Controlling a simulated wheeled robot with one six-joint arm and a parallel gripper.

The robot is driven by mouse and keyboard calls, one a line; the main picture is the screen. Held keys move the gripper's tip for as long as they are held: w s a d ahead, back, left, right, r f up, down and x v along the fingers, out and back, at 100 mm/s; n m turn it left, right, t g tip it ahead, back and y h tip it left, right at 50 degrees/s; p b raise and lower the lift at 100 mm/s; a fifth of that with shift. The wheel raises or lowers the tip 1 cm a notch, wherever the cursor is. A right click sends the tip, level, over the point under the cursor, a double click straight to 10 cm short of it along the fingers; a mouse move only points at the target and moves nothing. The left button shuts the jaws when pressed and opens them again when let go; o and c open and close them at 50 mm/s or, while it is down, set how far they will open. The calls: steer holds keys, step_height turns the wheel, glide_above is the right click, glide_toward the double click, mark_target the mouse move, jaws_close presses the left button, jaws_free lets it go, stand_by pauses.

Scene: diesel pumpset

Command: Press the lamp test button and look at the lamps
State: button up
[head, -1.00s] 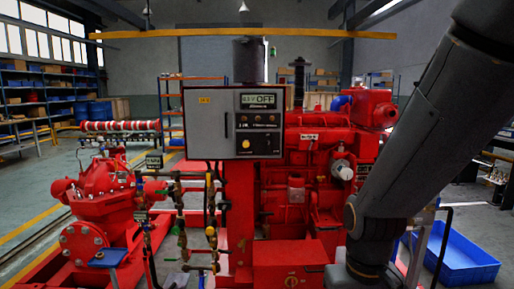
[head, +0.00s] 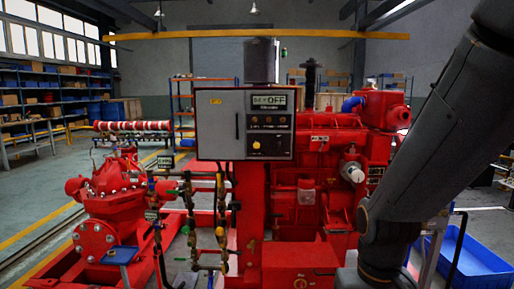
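A grey control box (head: 216,124) with a dark panel face stands on a red post in the middle of the head view. Its display (head: 269,102) reads "OFF" beside smaller characters I cannot read. Below it is a row of small lamps or knobs (head: 269,120), too small to tell which are lit. A larger yellow knob or button (head: 256,144) sits lower on the panel. I cannot tell which control is the lamp test button. My arm crosses the right side of the view, apart from the box. My gripper is not in view.
A red diesel engine (head: 320,195) stands behind and right of the box. A red pump (head: 97,200) and valve piping (head: 190,220) stand at left. A blue bin (head: 475,262) lies on the floor at right. Open floor shows at far left.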

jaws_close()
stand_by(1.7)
